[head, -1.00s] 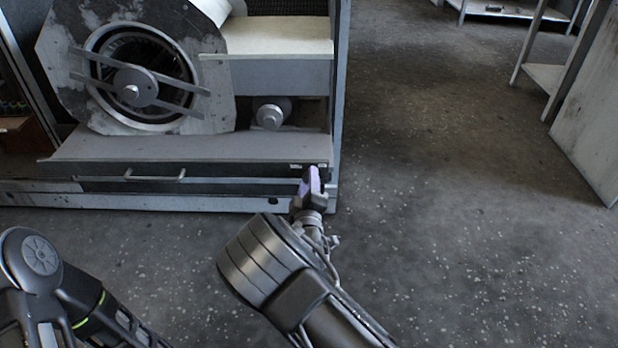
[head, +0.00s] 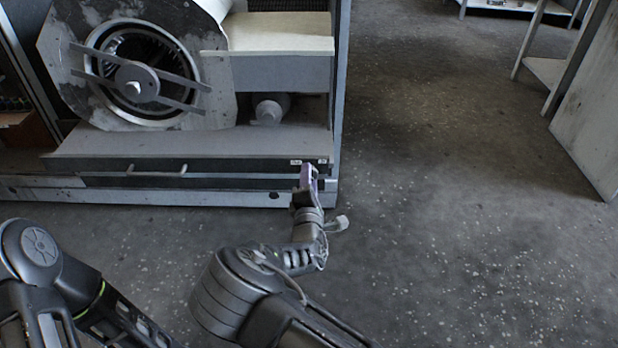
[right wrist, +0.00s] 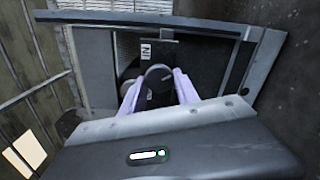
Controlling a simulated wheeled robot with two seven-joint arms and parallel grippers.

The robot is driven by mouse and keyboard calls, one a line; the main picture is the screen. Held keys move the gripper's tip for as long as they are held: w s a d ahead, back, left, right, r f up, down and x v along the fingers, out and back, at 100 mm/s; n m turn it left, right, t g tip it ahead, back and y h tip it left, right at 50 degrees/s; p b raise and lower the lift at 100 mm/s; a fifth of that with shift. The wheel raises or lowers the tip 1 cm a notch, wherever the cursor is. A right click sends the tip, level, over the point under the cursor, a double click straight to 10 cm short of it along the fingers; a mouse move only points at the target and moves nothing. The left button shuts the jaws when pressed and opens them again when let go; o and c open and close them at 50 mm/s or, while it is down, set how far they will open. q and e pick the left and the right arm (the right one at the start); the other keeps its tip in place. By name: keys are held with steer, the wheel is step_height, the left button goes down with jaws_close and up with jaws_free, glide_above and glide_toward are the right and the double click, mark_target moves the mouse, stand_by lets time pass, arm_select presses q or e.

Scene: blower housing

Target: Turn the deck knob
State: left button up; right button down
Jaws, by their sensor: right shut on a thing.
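The deck knob (right wrist: 157,76) is a round dark knob with a light mark, on the dark front panel of the blower housing. In the right wrist view it sits between the two pale purple fingers of my right gripper (right wrist: 159,88), which is shut on it. In the head view the right gripper (head: 309,174) is at the right end of the deck's front edge (head: 240,165), and it hides the knob. Small white labels (head: 296,162) show just above the gripper. My left arm shows at the lower left, but its gripper is out of view.
The blower wheel (head: 136,82) and a grey cylinder (head: 268,108) stand above the deck. A bar handle (head: 156,171) sticks out of the front panel to the left. Open floor (head: 430,200) lies to the right, with a metal rack (head: 590,110) at the far right.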

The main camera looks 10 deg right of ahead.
steer(key=shift+n, duration=0.3)
steer(key=c, duration=0.9)
jaws_free()
steer(key=shift+s, duration=0.15)
steer(key=p+v, duration=0.2)
steer(key=v, duration=0.5)
steer(key=shift+s, duration=0.25)
steer(key=shift+a, duration=0.15)
